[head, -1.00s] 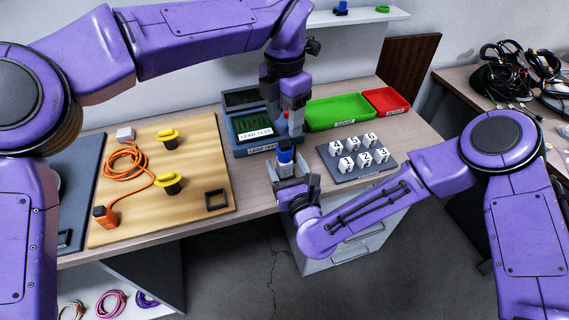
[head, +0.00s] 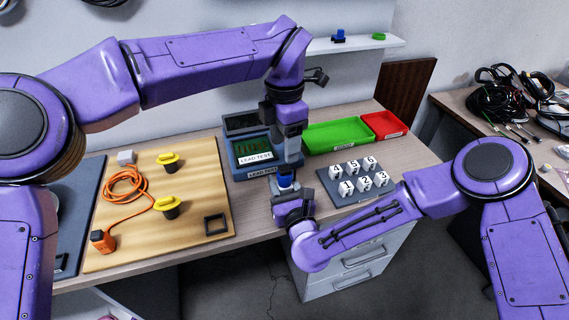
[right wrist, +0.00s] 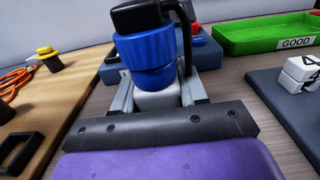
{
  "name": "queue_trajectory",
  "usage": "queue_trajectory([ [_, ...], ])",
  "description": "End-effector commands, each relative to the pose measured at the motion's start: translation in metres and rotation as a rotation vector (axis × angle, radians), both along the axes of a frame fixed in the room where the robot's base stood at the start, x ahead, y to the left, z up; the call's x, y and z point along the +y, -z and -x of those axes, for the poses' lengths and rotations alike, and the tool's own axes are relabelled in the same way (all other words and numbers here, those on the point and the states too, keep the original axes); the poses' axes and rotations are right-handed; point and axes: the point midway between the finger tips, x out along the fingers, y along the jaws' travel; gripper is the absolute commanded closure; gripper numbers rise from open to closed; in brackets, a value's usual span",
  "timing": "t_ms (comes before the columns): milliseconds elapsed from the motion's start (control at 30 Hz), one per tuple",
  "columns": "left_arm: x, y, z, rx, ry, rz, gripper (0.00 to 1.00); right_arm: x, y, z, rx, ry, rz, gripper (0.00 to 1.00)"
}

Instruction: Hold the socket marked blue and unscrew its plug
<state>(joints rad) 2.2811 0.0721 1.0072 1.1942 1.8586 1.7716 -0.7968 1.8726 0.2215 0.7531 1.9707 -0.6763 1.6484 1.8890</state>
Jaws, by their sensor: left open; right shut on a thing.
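The socket (right wrist: 157,97) has a pale body and shows in the right wrist view between the grey fingers of my right gripper (right wrist: 155,95), which is shut on it. A ribbed blue plug (right wrist: 146,55) with a black top and a bent black lead sits upright on the socket. In the head view the blue part (head: 285,181) shows small, just above my right gripper (head: 287,193). My left gripper (head: 288,163) is open and points down directly over the plug. Its fingertips are partly hidden, and I cannot tell whether they touch the plug.
Behind stands the LEAD TEST box (head: 240,171). A green GOOD tray (head: 338,136), a red tray (head: 386,125) and a grey rack (head: 335,192) of numbered white blocks lie to the right. A wooden board (head: 135,253) with an orange cable (head: 125,187) and yellow-topped posts lies left.

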Motion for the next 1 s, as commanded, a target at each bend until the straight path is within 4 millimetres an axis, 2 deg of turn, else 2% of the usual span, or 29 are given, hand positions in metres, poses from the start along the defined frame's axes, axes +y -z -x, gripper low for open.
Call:
queue_trajectory([
  [300, 0.000, 0.000, 0.000, 0.000, 0.991, 0.000, 0.40, 0.000, 0.000, 0.000, -0.001, 0.000, 0.000, 1.00],
  [500, 0.000, 0.000, 0.000, 0.000, 1.501, 0.001, 0.40, 0.000, 0.000, 0.000, -0.001, 0.000, 0.000, 1.00],
  [600, 0.000, 0.000, 0.000, 0.000, 1.641, 0.001, 0.40, 0.000, 0.000, 0.000, -0.001, 0.000, 0.000, 1.00],
  [767, 0.000, 0.007, 0.000, 0.001, 1.718, 0.001, 0.40, 0.000, 0.000, 0.000, -0.001, 0.000, 0.000, 1.00],
  [1000, 0.000, 0.051, 0.000, 0.002, 1.718, 0.001, 0.40, 0.000, 0.000, 0.000, -0.001, 0.000, 0.000, 1.00],
])
